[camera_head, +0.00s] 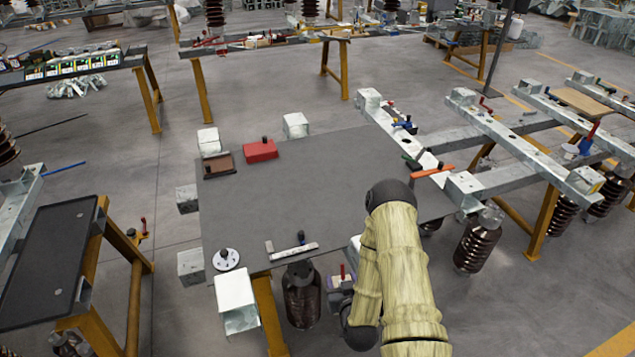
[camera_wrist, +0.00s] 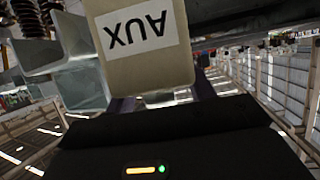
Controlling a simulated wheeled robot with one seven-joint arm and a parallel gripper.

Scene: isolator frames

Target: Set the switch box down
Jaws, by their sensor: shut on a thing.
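The switch box (camera_wrist: 142,72) is a beige box with a white label reading AUX, upside down in the wrist view. My gripper (camera_wrist: 162,97) is shut on it, with a dark purple finger showing at each side. In the head view my gripper (camera_head: 341,284) is low, just off the front edge of the grey tabletop (camera_head: 310,195), beside my padded arm. The box is mostly hidden there by the arm. A small red part stands up by the gripper; I cannot tell whether it belongs to the box.
On the tabletop are a red box (camera_head: 261,151), a brown tray (camera_head: 219,167) and a pale bar (camera_head: 293,249) near the front edge. A white disc (camera_head: 226,260) lies at front left. Galvanised beams (camera_head: 530,150) stand at right. The tabletop's middle is clear.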

